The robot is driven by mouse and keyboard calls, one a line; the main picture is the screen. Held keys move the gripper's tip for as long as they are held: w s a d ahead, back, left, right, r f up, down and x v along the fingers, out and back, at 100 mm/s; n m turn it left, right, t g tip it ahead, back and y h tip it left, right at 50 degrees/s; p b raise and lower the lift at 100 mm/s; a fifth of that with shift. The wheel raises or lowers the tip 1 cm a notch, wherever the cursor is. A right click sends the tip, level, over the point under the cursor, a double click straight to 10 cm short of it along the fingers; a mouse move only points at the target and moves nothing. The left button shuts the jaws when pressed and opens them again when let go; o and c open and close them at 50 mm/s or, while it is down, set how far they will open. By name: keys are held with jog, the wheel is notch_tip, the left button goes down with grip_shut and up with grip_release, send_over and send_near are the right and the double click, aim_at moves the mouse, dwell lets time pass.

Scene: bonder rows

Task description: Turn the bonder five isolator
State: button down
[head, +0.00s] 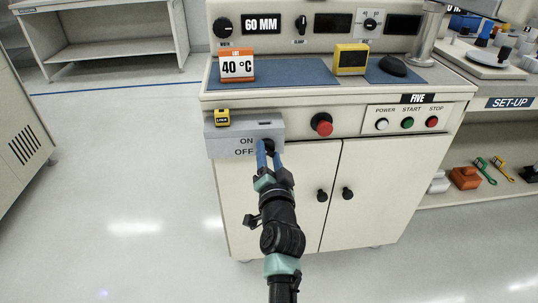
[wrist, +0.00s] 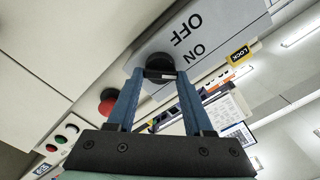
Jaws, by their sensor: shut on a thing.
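The bonder labelled FIVE (head: 418,98) stands in front of me. Its isolator is a grey box (head: 222,146) on the left of the front, marked ON above OFF. The isolator's black knob (head: 269,144) is at the right side of the box, and it also shows in the wrist view (wrist: 158,61). My gripper (head: 268,153) reaches up to it with blue fingers. In the wrist view the fingers (wrist: 160,74) are shut on the knob's grip, one on each side. The fingers partly hide the knob in the head view, and I cannot tell which label it points to.
A yellow lock (head: 222,117) sits at the top of the isolator box. A red button (head: 322,124) is close to the right, then the power, start and stop buttons (head: 407,122). Cabinet doors with black knobs (head: 335,195) are below. The floor (head: 130,215) at left is clear.

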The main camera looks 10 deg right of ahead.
jog(key=shift+c, duration=1.4)
grip_release()
jog(key=s+p, duration=0.2)
jog(key=s, duration=1.1)
jog(key=shift+p, duration=0.3)
jog(key=a+r+n+t+y, duration=0.1)
jog(key=a+r+n+t, duration=0.15)
jog(key=r, duration=0.95)
jog(key=a+r+n+t+y, duration=0.1)
jog(key=a+r+n+t, duration=0.15)
jog(key=r, duration=1.05)
jog(key=s+r+n+t+h+p, duration=0.1)
jog(key=s+r, duration=0.4)
jog(key=r, duration=0.3)
jog(key=s+r+n+t+p, duration=0.1)
jog(key=s+r+n+t, duration=0.1)
jog(key=s+r, duration=0.55)
jog(key=s+r+n+t+h, duration=0.1)
jog(key=s+r, duration=0.2)
jog(key=r, duration=0.7)
notch_tip(320, 180, up, 28)
jog(key=p, duration=2.9)
jog(key=shift+a+r+p, duration=0.25)
jog(key=shift+a+p, duration=0.1)
